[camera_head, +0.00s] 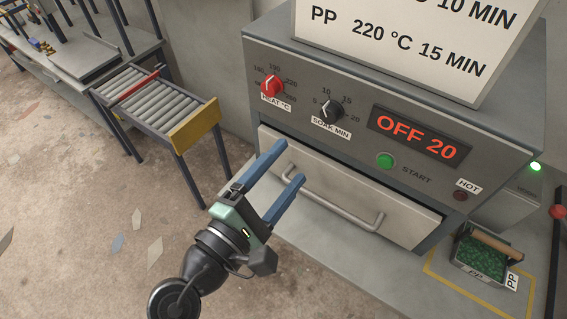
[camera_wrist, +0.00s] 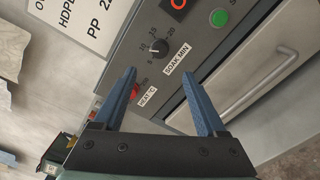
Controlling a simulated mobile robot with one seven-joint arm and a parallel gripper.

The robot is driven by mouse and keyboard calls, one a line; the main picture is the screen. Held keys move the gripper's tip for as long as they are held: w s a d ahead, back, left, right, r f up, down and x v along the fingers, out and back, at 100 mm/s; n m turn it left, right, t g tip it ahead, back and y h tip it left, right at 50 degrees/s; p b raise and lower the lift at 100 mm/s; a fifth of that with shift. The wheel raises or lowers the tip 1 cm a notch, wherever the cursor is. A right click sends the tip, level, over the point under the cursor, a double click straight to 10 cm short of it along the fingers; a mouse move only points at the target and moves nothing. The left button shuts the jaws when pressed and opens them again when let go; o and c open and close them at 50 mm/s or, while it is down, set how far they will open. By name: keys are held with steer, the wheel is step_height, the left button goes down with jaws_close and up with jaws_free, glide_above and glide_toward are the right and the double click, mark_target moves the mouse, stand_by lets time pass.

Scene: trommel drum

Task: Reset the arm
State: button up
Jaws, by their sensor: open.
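My gripper (camera_head: 284,170) has two blue fingers, spread apart with nothing between them. It is in front of the grey oven's (camera_head: 500,120) control panel, to the left of the drawer handle (camera_head: 335,200). In the wrist view the gripper (camera_wrist: 160,85) points at the panel, with the black soak knob (camera_wrist: 159,47) showing between and beyond the fingers. The red heat knob (camera_head: 272,87) and the black soak knob (camera_head: 332,111) are in the head view. The display (camera_head: 418,137) reads "OFF 20". The drawer (camera_head: 400,219) looks shut. I cannot tell how far the fingertips are from the panel.
A roller conveyor (camera_head: 155,98) with a yellow end plate stands at the left. A basket of green flakes (camera_head: 482,254) labelled PP sits inside a yellow outline at the lower right. A white sign (camera_head: 400,35) stands on the oven. Scraps lie on the open floor at the left.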

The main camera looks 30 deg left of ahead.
stand_by(0.3)
steer(key=w+d+r+m+t, duration=0.1)
steer(key=w+d+r+m, duration=0.3)
steer(key=r+m, duration=0.4)
steer(key=w+d+r+m+t, duration=0.2)
steer(key=w+d+r+m, duration=0.25)
steer(key=r, duration=0.65)
steer(key=s+d+r+m+t, duration=0.2)
steer(key=r+m, duration=0.1)
steer(key=r, duration=0.4)
steer(key=s+d+r+m+t, duration=0.2)
steer(key=s+d+r+m, duration=0.1)
steer(key=r, duration=0.5)
steer(key=s+d+r+m+t, duration=0.2)
steer(key=r+m, duration=0.3)
steer(key=r, duration=0.3)
steer(key=shift+s+d+r+y, duration=0.2)
steer(key=shift+s+d+y, duration=0.15)
steer(key=shift+d, duration=0.2)
steer(key=shift+f, duration=0.1)
